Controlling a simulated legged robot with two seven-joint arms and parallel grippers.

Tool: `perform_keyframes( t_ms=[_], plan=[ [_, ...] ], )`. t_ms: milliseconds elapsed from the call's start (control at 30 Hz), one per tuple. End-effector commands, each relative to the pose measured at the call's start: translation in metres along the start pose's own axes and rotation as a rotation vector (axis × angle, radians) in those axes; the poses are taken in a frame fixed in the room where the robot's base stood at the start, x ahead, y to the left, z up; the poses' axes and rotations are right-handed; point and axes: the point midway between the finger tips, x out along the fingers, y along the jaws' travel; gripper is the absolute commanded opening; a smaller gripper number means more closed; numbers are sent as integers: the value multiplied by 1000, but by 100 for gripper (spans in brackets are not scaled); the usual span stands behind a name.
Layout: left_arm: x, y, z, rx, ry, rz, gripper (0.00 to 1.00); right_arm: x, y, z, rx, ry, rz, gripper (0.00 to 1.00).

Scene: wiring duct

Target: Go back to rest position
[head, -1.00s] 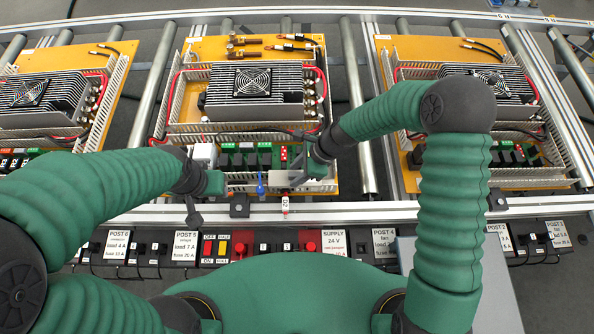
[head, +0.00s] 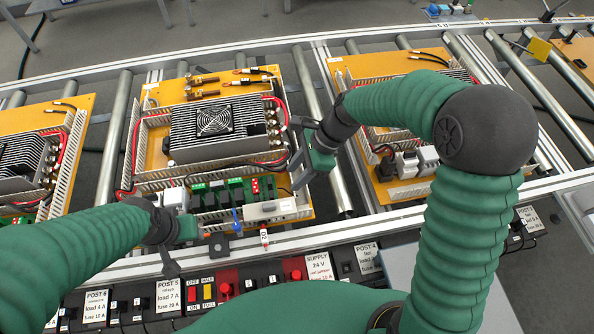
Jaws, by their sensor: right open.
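The middle orange board (head: 152,152) lies on the roller conveyor, with a finned unit with a fan (head: 213,121) at its centre. A row of green modules (head: 226,192) runs along its front part. A pale duct piece (head: 268,209) sits at the board's front right, with a red-and-white tag (head: 264,236) hanging below it. My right gripper (head: 298,168) is open and empty, above the board's right edge and apart from the duct piece. My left gripper (head: 172,252) is at the board's front left corner; its fingers point down and its opening cannot be made out.
Another orange board (head: 400,188) lies to the right and one (head: 20,125) to the left. A dark control strip with labels and red buttons (head: 228,284) runs along the front. Bare rollers (head: 325,150) show between the boards.

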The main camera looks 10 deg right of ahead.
Motion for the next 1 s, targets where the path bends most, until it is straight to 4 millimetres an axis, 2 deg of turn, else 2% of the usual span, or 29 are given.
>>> perform_keyframes(
  t_ms=[533,600,667,767,900,1000],
  plan=[
    [0,0,0,0,0,0,43,-3,0,0,-1,1,-1,41],
    [0,0,0,0,0,0,43,-4,4,-4,-47,23,-3,41],
    [0,0,0,0,0,0,43,-7,15,-15,-166,80,-8,41],
    [0,0,0,0,0,0,43,-18,45,-46,-542,242,5,41],
    [0,0,0,0,0,0,43,-38,87,-85,-1143,453,92,41],
    [0,0,0,0,0,0,43,-46,105,-98,-1443,533,159,41]
  ],
)
